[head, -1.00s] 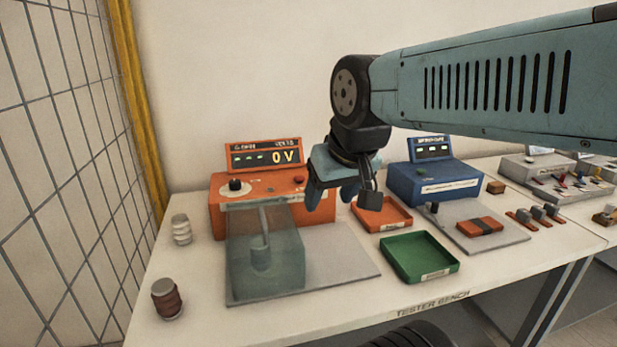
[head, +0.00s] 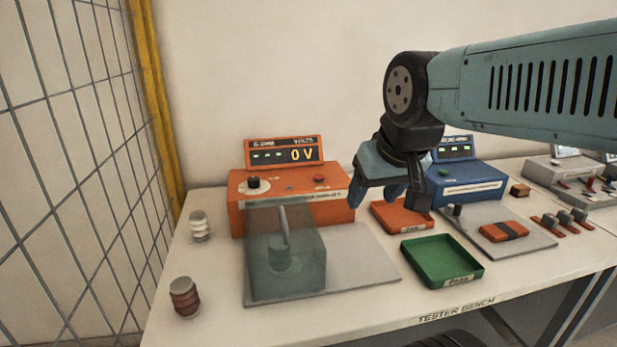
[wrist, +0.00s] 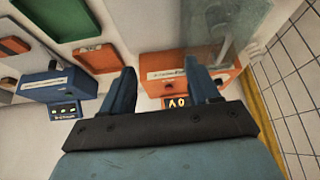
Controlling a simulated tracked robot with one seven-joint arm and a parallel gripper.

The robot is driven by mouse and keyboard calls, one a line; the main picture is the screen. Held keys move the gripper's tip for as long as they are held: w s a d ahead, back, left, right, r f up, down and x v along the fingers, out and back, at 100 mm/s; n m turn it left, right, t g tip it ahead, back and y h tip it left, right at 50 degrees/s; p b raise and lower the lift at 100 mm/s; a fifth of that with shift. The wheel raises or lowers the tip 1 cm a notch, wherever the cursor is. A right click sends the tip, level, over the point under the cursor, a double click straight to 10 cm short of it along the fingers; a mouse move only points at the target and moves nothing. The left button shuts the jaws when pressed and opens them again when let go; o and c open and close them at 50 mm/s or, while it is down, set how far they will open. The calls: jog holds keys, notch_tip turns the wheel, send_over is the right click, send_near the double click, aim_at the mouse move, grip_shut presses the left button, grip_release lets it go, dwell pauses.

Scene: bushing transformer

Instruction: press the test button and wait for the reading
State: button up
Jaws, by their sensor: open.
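The orange tester (head: 290,210) stands at the back left of the bench, its display (head: 284,152) reading 0 V. A red button (head: 319,178) and a black knob (head: 253,183) are on its top. A clear cover (head: 262,275) in front of it encloses a dark cylindrical part under a rod. My gripper (head: 378,198) is open and empty, fingers down, just right of the tester in the head view and apart from the red button. In the wrist view, the tester (wrist: 190,85) and its display (wrist: 177,102) show between and beyond the fingers; the red button cannot be made out there.
A blue tester (head: 470,182), an orange tray (head: 385,222) and a green tray (head: 442,278) stand to the right. A white bushing (head: 200,226) and a brown bushing (head: 185,297) stand at the left. A wire fence (head: 70,180) borders the left side.

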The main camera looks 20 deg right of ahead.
grip_shut()
dwell(0.3)
dwell(1.2)
